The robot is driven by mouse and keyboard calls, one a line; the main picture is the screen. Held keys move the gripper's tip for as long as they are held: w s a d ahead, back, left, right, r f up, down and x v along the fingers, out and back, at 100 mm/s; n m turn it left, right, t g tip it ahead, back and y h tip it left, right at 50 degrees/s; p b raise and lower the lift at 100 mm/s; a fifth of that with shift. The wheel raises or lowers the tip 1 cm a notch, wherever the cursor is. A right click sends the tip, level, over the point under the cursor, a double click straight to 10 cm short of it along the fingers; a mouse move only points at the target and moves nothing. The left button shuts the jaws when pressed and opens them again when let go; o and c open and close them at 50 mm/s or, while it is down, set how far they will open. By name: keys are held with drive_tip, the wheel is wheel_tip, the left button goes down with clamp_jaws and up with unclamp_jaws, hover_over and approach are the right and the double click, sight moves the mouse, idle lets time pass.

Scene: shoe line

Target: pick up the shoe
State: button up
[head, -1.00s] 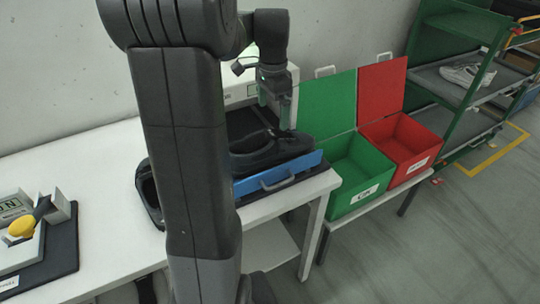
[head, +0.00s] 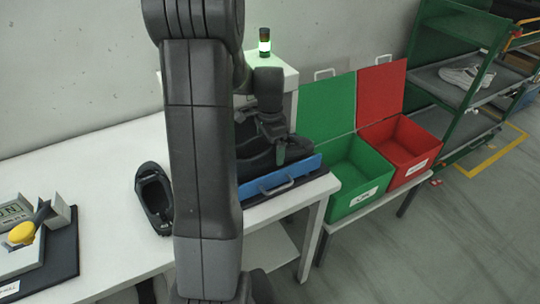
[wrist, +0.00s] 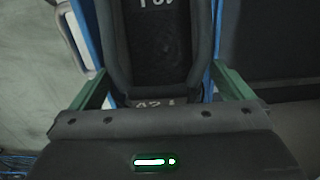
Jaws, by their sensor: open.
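A black shoe (head: 250,158) sits in the blue-fronted tray (head: 252,190) at the right end of the white table, partly hidden by my arm in the head view. In the wrist view its dark opening and insole (wrist: 150,50), with pale markings, lie between my fingers. My gripper (head: 281,158) is down at the shoe. Its two green fingers stand open, one on each side of the shoe, in the wrist view (wrist: 160,72). I cannot tell whether either finger touches it. A second black shoe (head: 154,197) lies on the table to the left.
A green open-lidded bin (head: 352,200) and a red one (head: 409,165) stand right of the table. A green shelf rack with a white shoe (head: 462,77) is farther right. A scale with a yellow item (head: 22,233) is at far left.

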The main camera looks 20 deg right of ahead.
drive_tip(key=shift+f, duration=0.65)
drive_tip(key=shift+r, duration=0.1)
drive_tip(key=c, duration=1.2)
